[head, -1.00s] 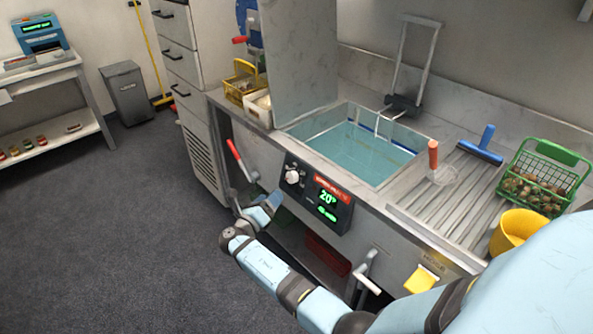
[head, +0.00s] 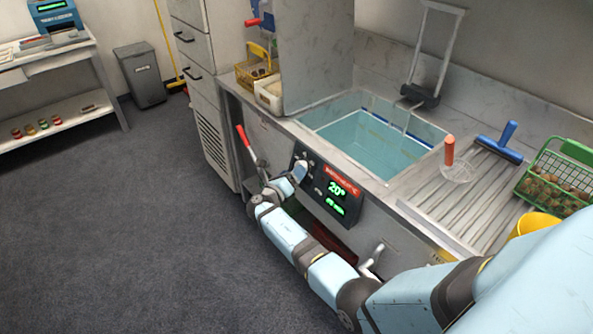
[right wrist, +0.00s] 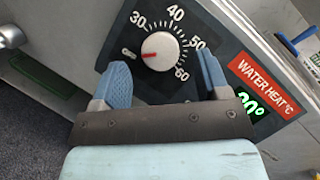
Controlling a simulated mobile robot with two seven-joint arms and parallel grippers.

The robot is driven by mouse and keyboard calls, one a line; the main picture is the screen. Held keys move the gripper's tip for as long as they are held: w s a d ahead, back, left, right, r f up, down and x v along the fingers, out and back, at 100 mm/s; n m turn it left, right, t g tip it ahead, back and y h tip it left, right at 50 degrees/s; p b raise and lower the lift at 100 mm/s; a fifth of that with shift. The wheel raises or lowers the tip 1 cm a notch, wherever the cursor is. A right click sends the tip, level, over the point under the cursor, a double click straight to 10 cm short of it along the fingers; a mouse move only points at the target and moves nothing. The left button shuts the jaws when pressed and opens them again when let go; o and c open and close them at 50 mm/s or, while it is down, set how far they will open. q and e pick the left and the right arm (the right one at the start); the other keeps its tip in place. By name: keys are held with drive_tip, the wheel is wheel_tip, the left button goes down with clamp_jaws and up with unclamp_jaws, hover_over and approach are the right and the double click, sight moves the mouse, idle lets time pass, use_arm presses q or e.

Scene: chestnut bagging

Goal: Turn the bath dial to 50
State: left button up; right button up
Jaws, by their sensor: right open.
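The bath dial (right wrist: 161,50) is a round white knob with a red pointer line, on a dark panel marked 30, 40, 50 and 60. The pointer faces left, below the 30 mark. My right gripper (right wrist: 165,72) is open, with one blue finger on each side of the dial; I cannot tell whether they touch it. In the head view my right gripper (head: 297,174) is at the left part of the control panel (head: 347,208) and largely covers the dial. The green display (head: 336,187) reads 20°. My left gripper is not in view.
The panel sits on the front of a steel counter below the water bath (head: 372,146). A red-handled lever (head: 244,138) stands left of the panel. A green basket of chestnuts (head: 556,180) and a red-handled strainer (head: 450,152) are on the right. The floor at left is clear.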

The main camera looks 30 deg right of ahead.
drive_tip(key=x, duration=0.2)
drive_tip(key=shift+w+d, duration=0.15)
drive_tip(key=shift+d, duration=0.25)
drive_tip(key=shift+c, duration=0.7)
drive_tip(key=c, duration=0.8)
